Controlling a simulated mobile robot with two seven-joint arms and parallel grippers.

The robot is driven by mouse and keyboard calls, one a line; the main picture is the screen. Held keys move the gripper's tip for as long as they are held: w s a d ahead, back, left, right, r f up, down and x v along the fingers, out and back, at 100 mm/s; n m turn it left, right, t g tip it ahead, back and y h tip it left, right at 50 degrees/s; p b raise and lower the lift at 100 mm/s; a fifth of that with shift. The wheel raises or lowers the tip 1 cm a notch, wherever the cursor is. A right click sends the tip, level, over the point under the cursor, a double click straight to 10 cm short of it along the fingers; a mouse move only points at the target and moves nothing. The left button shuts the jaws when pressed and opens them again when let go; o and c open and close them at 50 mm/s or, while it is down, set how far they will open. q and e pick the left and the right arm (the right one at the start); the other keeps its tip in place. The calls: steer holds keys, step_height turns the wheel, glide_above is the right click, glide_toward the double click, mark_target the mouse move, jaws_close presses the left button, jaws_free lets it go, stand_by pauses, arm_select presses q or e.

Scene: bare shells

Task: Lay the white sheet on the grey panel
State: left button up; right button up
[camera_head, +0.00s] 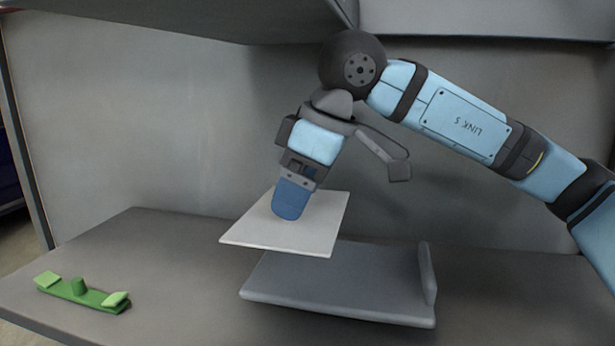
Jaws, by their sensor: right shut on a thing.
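The white sheet (258,230) is a thin, flat, stiff-looking square held nearly level in the middle of the head view. My right gripper (291,205) comes down from above and is shut on the sheet. Its blue finger covers part of the sheet, and the contact itself is hidden. The grey panel (340,287) lies on the shelf just below and to the right of the sheet, with a raised lip (427,274) at its right end. The sheet appears above the panel's back left part, with its left portion beyond the panel. My left gripper is not in view.
A green bar with lighter end blocks and a middle peg (80,290) lies on the shelf at the left. The grey shelf (180,275) is bare between it and the panel. Grey walls stand behind, and an overhang (180,20) is above.

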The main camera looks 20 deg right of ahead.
mark_target(307, 210)
steer(key=shift+w+d, duration=0.25)
steer(key=shift+w, duration=0.15)
steer(key=shift+f+b, duration=1)
steer(key=shift+f, duration=0.45)
step_height(307, 210, down, 2)
steer(key=shift+f+b, duration=0.25)
steer(key=shift+b, duration=0.55)
steer(key=shift+f+b, duration=0.55)
steer(key=shift+f, duration=0.35)
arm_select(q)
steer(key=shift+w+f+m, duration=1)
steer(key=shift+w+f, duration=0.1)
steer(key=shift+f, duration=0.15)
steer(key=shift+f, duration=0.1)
arm_select(e)
steer(key=o, duration=0.9)
